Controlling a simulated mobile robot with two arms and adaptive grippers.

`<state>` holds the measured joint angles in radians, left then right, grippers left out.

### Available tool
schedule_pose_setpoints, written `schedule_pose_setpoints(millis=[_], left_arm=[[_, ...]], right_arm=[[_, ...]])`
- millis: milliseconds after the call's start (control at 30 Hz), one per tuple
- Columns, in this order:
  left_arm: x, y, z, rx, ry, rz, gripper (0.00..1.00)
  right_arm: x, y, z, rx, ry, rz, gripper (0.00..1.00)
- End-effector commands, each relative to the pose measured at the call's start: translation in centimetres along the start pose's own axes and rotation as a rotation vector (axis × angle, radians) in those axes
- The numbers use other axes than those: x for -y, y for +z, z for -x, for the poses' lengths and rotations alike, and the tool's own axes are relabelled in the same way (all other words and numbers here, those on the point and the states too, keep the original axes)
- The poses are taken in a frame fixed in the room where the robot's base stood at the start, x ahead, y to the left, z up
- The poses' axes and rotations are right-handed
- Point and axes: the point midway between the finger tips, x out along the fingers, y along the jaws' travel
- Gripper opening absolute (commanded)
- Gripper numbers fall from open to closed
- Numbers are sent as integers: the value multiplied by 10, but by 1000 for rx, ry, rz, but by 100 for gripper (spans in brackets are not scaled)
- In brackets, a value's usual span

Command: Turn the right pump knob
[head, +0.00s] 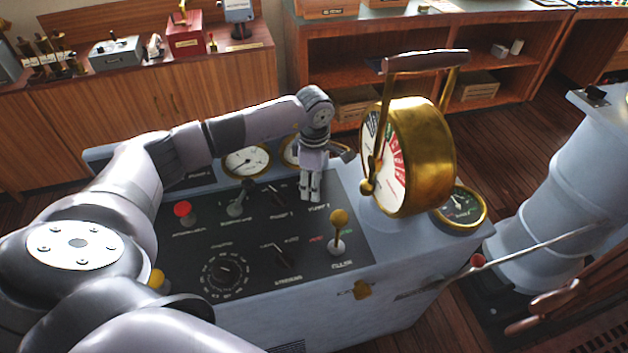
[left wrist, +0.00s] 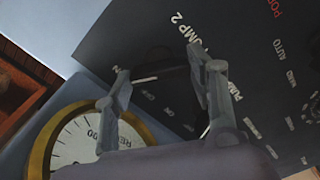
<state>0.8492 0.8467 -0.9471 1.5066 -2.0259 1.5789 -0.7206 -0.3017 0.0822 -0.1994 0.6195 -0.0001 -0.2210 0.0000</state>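The console's black panel (head: 190,265) carries a PUMP 1 knob (head: 276,194), a small dark rotary switch left of my left gripper. My left gripper (head: 311,194) points down over the right pump knob's place, just above the PUMP 2 label, and hides that knob in the head view. In the left wrist view, the two fingers (left wrist: 162,82) stand apart. A dark shape, likely the right pump knob (left wrist: 168,62), lies between them beside the PUMP 2 lettering. I cannot tell whether the fingers touch it. My right gripper is not in view.
A brass telegraph dial (head: 402,155) with a handle rises right of the gripper. A yellow-balled lever (head: 339,228) stands in front, with a grey lever (head: 238,204) and red button (head: 182,210) to the left. Round gauges (head: 246,161) line the back.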

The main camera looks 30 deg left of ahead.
Motion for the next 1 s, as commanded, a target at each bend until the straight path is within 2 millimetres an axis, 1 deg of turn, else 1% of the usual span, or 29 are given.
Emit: schedule_pose_setpoints(millis=[33, 267, 467, 667, 867, 1000], left_arm=[[0, 0, 0, 0, 0, 0, 39], [0, 0, 0, 0, 0, 0, 24], [0, 0, 0, 0, 1, 12, 24], [0, 0, -1, 0, 1, 79, 24], [0, 0, -2, 0, 1, 218, 24], [0, 0, -2, 0, 0, 346, 24]], right_arm=[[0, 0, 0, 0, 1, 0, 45], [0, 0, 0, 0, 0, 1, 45], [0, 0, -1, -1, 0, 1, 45], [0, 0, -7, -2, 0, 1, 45], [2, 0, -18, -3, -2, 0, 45], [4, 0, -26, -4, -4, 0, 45]])
